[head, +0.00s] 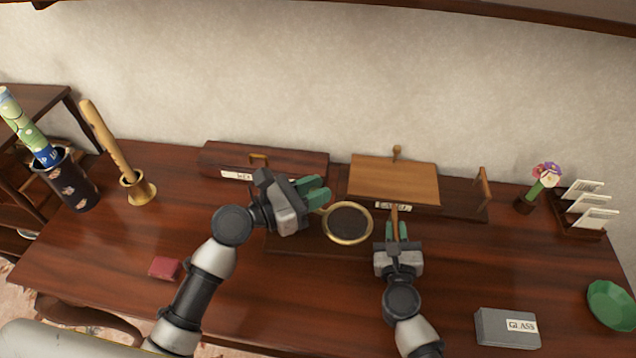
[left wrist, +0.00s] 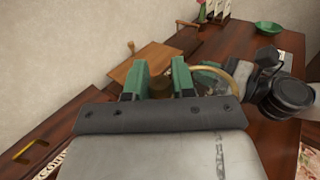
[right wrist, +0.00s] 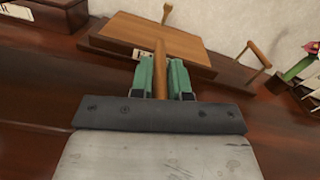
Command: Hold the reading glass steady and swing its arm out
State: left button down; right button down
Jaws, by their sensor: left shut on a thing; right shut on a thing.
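The reading glass shows as a round brass-rimmed lens (head: 347,223) above the middle of the desk. Its rim also shows in the left wrist view (left wrist: 234,74), partly hidden by a green finger. My left gripper (head: 318,193) is at the lens's upper left, shut on a brownish post (left wrist: 160,87) between its green fingers. My right gripper (head: 397,232) is right of the lens, shut on an upright wooden rod (right wrist: 160,66). How the rod and post join the lens is hidden.
A sloped wooden board (head: 394,180) stands just behind my grippers, with a wooden handle (head: 484,188) to its right. A dark box (head: 285,160) is at the back. A grey GLASS box (head: 507,327) and green bowl (head: 612,305) are at the right. The left front desk is mostly clear.

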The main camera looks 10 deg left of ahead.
jog(key=shift+d, duration=0.1)
pick_arm(q)
jog(key=s+a+m+g, duration=0.2)
jog(key=m+g, duration=0.4)
jog(key=g, duration=0.4)
jog(key=s+a+m+g+h, duration=0.1)
jog(key=s+a+m+g, duration=0.1)
jog(key=a+m+g, duration=0.2)
jog(key=shift+s+m+g+h, duration=0.25)
jog(key=shift+m+g, duration=1.45)
jog(key=shift+g, duration=1.2)
jog(key=c, duration=0.9)
grip_release()
jog(key=shift+c, duration=0.2)
jog(key=v, duration=1.2)
